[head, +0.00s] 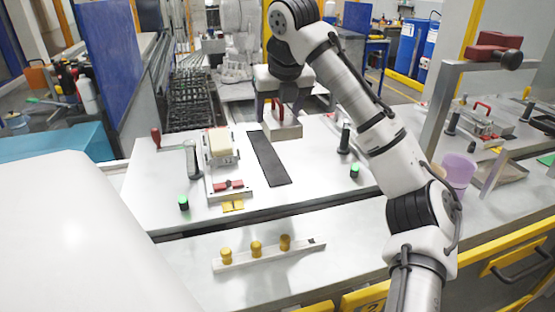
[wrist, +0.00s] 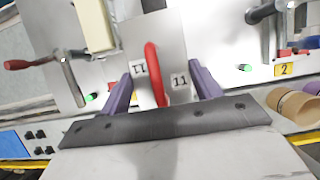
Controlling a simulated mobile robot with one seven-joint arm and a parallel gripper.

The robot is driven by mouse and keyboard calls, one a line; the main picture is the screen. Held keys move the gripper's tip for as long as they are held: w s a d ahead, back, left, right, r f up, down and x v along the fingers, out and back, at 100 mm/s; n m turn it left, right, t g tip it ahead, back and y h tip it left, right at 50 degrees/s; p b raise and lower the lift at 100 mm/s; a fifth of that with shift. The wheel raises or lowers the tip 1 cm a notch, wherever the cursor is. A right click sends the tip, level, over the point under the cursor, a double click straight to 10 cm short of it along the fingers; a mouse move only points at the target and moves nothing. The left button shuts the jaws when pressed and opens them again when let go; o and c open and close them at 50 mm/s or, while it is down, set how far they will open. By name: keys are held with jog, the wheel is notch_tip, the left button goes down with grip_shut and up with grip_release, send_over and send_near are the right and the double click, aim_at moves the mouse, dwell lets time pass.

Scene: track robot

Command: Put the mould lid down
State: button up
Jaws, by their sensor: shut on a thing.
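The mould lid (head: 284,131) is a pale grey block with a red handle, at the far edge of the bench in the head view. My gripper (head: 276,106) is above it, its fingers at the handle. In the wrist view my gripper (wrist: 162,88) has a purple finger on each side of the red handle (wrist: 153,72), with the lid's plate (wrist: 177,50) behind. I cannot tell whether the lid touches the bench. The dark mat (head: 269,160) starts just in front of it. The mould (head: 222,160), left of the mat, carries a cream block.
Upright clamps stand left (head: 192,160) and right (head: 344,137) of the mat. Green buttons (head: 183,203) are near the bench front. A rail with yellow knobs (head: 256,249) lies closer. The bench right of the mat is mostly clear.

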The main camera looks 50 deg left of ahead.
aim_at(286, 126)
notch_tip(286, 126, down, 14)
jog(key=shift+r+p, duration=0.2)
jog(key=shift+p, duration=0.75)
jog(key=shift+f, duration=0.1)
jog(key=o, duration=1.3)
jog(key=shift+f, duration=0.1)
jog(key=shift+r, duration=0.25)
jog(key=b+v, duration=0.2)
jog(key=v, duration=1)
